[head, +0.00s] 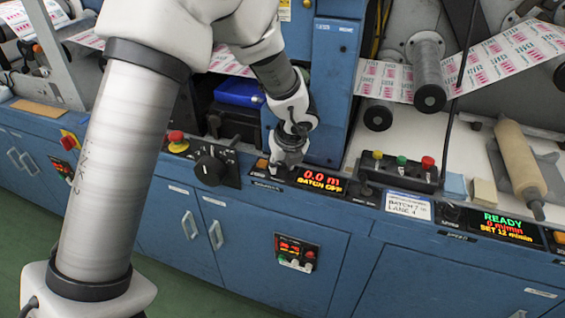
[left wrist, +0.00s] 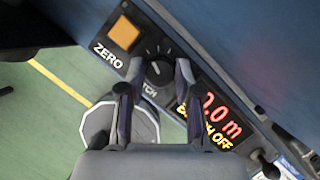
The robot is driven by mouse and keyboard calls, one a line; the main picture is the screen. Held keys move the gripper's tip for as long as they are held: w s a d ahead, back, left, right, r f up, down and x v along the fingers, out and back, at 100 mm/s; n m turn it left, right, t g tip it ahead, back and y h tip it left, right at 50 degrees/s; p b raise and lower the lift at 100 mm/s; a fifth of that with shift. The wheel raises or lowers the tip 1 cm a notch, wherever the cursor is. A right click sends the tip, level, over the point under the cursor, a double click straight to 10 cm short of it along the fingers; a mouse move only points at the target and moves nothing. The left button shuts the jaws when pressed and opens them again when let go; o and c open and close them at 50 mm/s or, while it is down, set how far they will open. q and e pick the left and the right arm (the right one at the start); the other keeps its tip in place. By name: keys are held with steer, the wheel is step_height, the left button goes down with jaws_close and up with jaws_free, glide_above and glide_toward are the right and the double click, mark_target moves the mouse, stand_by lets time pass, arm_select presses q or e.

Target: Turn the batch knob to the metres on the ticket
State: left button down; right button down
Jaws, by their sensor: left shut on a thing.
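The batch knob (left wrist: 157,70) is a small black knob with a white pointer line, on a dial with white tick marks in the left wrist view. My left gripper (head: 284,170) is at the panel, its fingers (left wrist: 154,80) shut on the knob from both sides; in the head view the gripper hides the knob. The batch display (head: 322,180) reads 0.0 m and BATCH OFF; part of it also shows in the left wrist view (left wrist: 218,122). The ticket (head: 408,207) is a white card with handwriting, too small to read surely. My right gripper is not in view.
An orange ZERO button (left wrist: 124,33) sits beside the knob. A larger black knob (head: 211,167) and a red mushroom button (head: 177,142) are farther left. A button box (head: 398,168) and a READY display (head: 505,226) are to the right.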

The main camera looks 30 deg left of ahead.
arm_select(q)
steer(key=m, duration=0.2)
steer(key=m+t+h+p, duration=0.1)
steer(key=m, duration=0.2)
steer(key=shift+s+a+h, duration=0.1)
steer(key=shift+s+h, duration=0.05)
steer(key=shift+h, duration=0.15)
steer(key=m+h+p, duration=0.1)
steer(key=m+p, duration=0.1)
steer(key=m, duration=0.1)
steer(key=shift+r+m+t, duration=0.1)
steer(key=shift+m+t, duration=0.2)
steer(key=m+h+p, duration=0.1)
steer(key=m+p, duration=0.2)
steer(key=p, duration=0.1)
steer(key=m+h+p, duration=0.2)
steer(key=m+p, duration=0.1)
steer(key=p, duration=0.2)
steer(key=shift+a+r+m, duration=0.15)
steer(key=shift+a+m, duration=0.05)
steer(key=shift+m, duration=0.1)
steer(key=shift+m+p, duration=0.5)
steer(key=shift+p, duration=0.15)
steer(key=shift+f+m+h+p, duration=0.3)
steer(key=shift+m+p, duration=0.1)
steer(key=shift+p, duration=0.05)
steer(key=c, duration=0.8)
jaws_free()
